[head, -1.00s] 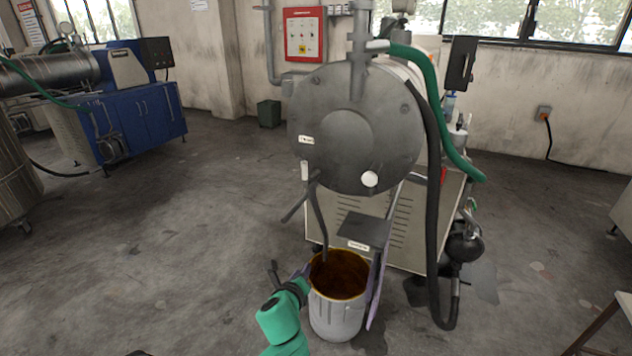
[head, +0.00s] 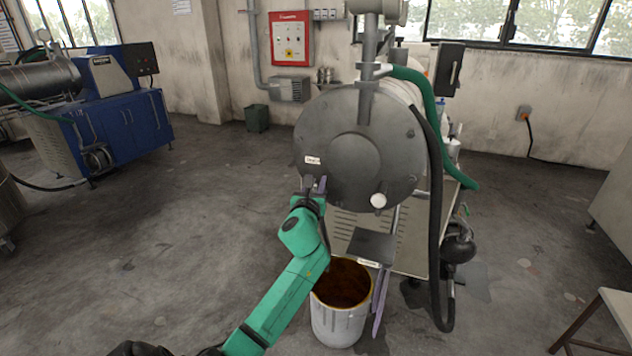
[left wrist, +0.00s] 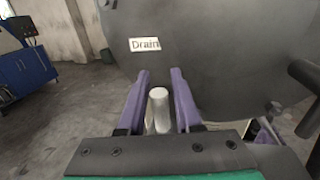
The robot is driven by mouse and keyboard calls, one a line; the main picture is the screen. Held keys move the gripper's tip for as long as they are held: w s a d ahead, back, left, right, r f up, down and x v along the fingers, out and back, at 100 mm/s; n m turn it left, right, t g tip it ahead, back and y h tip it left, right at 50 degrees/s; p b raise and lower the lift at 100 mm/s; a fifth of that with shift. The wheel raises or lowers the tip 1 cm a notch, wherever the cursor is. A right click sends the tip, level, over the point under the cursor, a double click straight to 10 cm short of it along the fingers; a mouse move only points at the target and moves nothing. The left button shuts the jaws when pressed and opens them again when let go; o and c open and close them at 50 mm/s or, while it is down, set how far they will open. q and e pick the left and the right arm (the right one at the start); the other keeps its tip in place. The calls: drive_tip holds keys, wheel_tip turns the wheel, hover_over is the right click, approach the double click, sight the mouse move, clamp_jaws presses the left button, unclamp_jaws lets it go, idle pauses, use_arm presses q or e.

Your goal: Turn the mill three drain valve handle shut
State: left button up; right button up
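The mill's round grey end plate (head: 355,140) faces me, with a small white label (head: 312,160) on its left side. In the left wrist view the label (left wrist: 144,44) reads "Drain". My left gripper (head: 313,184) is at the drain valve just below the label. In the left wrist view its purple fingers (left wrist: 160,85) stand apart, one on each side of a pale metal cylinder (left wrist: 158,106) of the valve, with a gap visible on the right. The gripper and arm hide most of the valve and handle in the head view.
A bucket (head: 332,322) of brown liquid stands on the floor below the mill. A small dark shelf (head: 371,245) juts out above it. A black hose (head: 437,210) and a green hose (head: 434,110) hang at the mill's right.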

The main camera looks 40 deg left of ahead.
use_arm(q)
drive_tip(key=shift+w+a, duration=0.15)
drive_tip(key=shift+w, duration=0.15)
drive_tip(key=shift+s, duration=0.1)
clamp_jaws()
idle(1.1)
